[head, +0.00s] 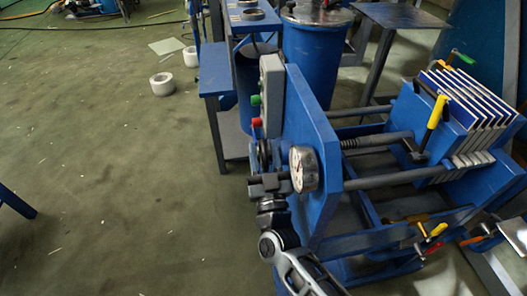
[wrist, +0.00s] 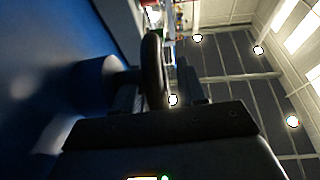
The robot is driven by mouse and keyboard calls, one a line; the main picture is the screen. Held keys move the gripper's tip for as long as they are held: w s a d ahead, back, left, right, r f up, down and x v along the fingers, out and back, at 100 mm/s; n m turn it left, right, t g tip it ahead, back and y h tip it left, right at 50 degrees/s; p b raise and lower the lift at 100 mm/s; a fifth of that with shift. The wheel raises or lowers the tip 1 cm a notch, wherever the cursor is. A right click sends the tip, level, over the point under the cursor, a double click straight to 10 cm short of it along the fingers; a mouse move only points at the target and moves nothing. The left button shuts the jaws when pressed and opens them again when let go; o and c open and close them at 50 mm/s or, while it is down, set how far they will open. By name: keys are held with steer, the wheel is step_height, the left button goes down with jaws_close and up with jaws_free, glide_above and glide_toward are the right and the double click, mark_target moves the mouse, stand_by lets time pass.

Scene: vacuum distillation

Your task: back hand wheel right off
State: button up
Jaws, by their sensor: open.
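A dark hand wheel (wrist: 152,68) stands edge-on in the wrist view, joined by a short shaft to a blue panel at left. My gripper (wrist: 158,84) is open, with one dark finger on each side of the wheel's rim; I cannot tell whether either finger touches it. In the head view, the blue filter press has a dark wheel (head: 263,154) on the left face of its end plate (head: 315,140), partly hidden. My gripper (head: 265,184) is beside that face, just below the wheel and left of the round gauge.
A pressure gauge (head: 303,169) sits close to my gripper. A grey control box (head: 271,95) with green and red buttons is above. A blue table (head: 213,80) and a blue drum (head: 311,55) stand behind. The floor at left is mostly clear, with white rolls (head: 162,84).

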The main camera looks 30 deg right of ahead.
jaws_close()
stand_by(0.3)
steer(key=p, duration=0.3)
steer(key=shift+r+g, duration=0.4)
steer(key=p, duration=0.2)
steer(key=shift+w+g+y+p, duration=0.1)
steer(key=shift+g+y+p, duration=0.2)
steer(key=shift+g+p, duration=0.1)
steer(key=g+p, duration=0.2)
steer(key=p, duration=0.5)
steer(key=shift+w+y+p, duration=0.1)
steer(key=shift+y+p, duration=0.2)
steer(key=shift+p, duration=0.55)
steer(key=shift+f+g+p, duration=0.3)
steer(key=shift+g+p, duration=0.1)
steer(key=shift+p, duration=0.2)
